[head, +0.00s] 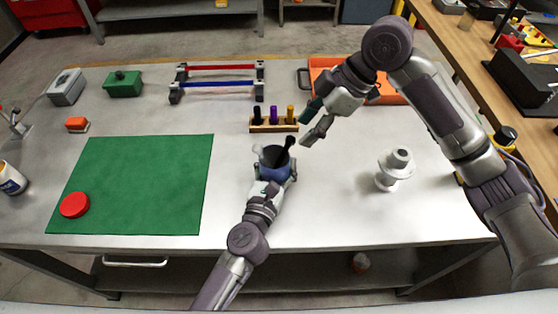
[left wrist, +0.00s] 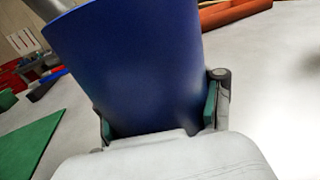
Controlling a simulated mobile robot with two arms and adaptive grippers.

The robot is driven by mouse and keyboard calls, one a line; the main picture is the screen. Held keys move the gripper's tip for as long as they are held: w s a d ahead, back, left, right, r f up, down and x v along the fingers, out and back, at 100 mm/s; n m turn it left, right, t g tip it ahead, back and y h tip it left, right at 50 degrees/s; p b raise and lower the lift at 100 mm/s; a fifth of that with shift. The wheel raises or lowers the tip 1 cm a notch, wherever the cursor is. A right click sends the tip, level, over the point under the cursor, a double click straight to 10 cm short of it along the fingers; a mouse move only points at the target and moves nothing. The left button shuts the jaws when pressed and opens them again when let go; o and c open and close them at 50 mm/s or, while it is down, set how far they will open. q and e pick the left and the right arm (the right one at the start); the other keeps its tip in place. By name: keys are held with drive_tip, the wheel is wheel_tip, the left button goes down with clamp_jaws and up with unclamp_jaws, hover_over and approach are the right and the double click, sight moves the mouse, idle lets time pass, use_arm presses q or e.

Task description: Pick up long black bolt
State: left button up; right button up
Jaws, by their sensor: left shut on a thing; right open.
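My left gripper (head: 274,172) is shut on a blue cup (head: 273,157), which fills much of the left wrist view (left wrist: 130,65) between two green-padded fingers. A black bolt-like piece (head: 290,142) sticks up and out at the cup's right rim; its lower end is hidden inside. A pale grey piece (head: 258,152) shows at the left rim. A wooden rack (head: 262,127) behind the cup holds upright black (head: 257,115), purple (head: 273,114) and yellow (head: 290,114) bolts. My right gripper (head: 308,120) is open and empty, just right of the rack and above the cup's far right side.
A green mat (head: 140,185) with a red disc (head: 74,205) lies left. A white spool-shaped stand (head: 395,168) is right. An orange tray (head: 390,96) is behind the right arm. Red and blue bars (head: 215,84) on holders stand at the back. The table between cup and spool is clear.

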drive_tip(key=w+f+t+y, duration=0.1)
drive_tip(key=w+t+y, duration=0.1)
drive_tip(key=w+t, duration=0.15)
drive_tip(key=m+t+y, duration=0.1)
drive_tip(key=m+t, duration=1.1)
drive_tip(key=m, duration=0.3)
approach(291, 138)
drive_tip(key=shift+g, duration=0.25)
drive_tip(key=x, duration=1)
clamp_jaws()
drive_tip(key=shift+r, duration=0.1)
